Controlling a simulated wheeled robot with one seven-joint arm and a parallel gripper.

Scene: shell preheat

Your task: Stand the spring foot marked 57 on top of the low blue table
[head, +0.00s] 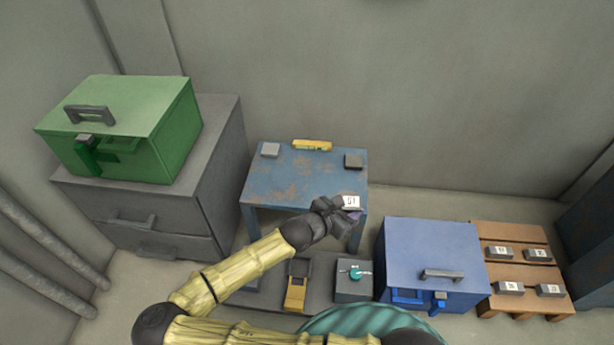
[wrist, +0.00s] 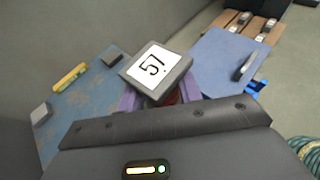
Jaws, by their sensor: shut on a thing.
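The spring foot marked 57 (wrist: 152,66) is a grey block with a white label on its top face, large in the wrist view. It also shows in the head view (head: 351,202). My gripper (head: 347,214) is shut on it, with purple fingers (wrist: 160,98) on either side below its top. The low blue table (head: 300,180) has a worn, rusty top. The spring foot is at the table's front right corner in the head view. I cannot tell whether it touches the tabletop. Its lower part is mostly hidden by my gripper.
On the table are a light grey block (head: 270,150), a yellow item (head: 312,145) and a dark block (head: 354,161); its middle is clear. A blue box (head: 432,255) stands at right, beside a wooden pallet (head: 510,235) with several marked blocks. A green box (head: 125,130) sits on grey drawers (head: 165,205).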

